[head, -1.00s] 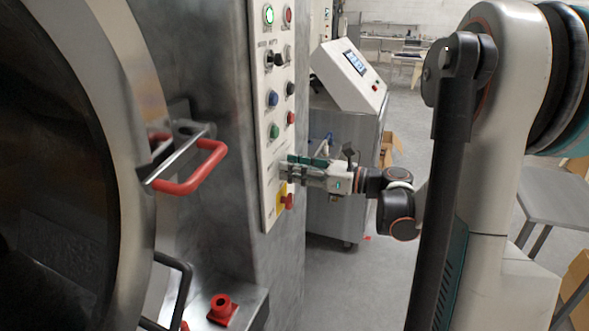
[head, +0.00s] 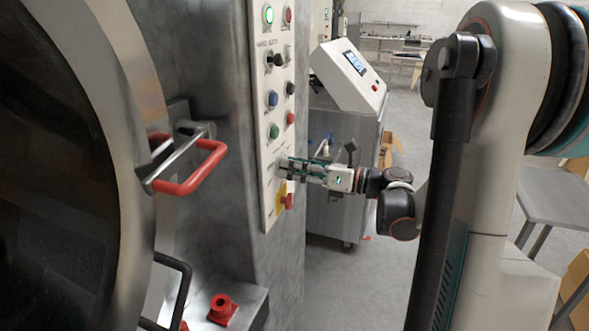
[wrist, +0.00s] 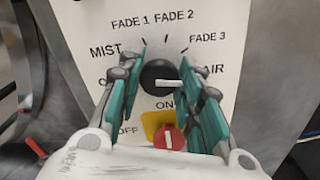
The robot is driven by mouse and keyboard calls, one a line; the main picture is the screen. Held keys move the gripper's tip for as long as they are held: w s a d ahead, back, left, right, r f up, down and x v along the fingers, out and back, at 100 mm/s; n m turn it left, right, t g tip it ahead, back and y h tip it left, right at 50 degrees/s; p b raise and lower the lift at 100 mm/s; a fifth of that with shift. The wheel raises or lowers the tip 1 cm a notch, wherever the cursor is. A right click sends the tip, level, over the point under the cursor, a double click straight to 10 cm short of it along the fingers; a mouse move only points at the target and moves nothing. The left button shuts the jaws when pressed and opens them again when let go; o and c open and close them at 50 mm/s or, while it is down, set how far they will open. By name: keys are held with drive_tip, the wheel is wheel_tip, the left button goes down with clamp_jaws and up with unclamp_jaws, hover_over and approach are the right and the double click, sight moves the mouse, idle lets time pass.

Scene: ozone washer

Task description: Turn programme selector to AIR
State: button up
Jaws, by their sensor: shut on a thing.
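The programme selector (wrist: 157,74) is a round black knob on the white panel in the wrist view. Its white pointer lies nearly level and points right, towards the AIR label (wrist: 212,71), which is partly covered by a finger. MIST, FADE 1, FADE 2 and FADE 3 are printed around the knob. My gripper (wrist: 161,77) is shut on the selector, with a teal pad at its left and right sides. In the head view my gripper (head: 290,167) reaches the lower panel from the right and hides the knob.
A red switch (wrist: 167,138) on a yellow plate sits just below the selector, close under my fingers. Buttons line the panel (head: 262,143) above. A red door handle (head: 190,183) sticks out at left. A grey cabinet (head: 340,215) stands behind my wrist.

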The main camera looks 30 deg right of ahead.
drive_tip(key=o, duration=1)
drive_tip(key=shift+s+d, duration=0.1)
drive_tip(key=v, duration=1.1)
drive_tip(key=shift+s+d, duration=0.25)
drive_tip(key=shift+s, duration=0.05)
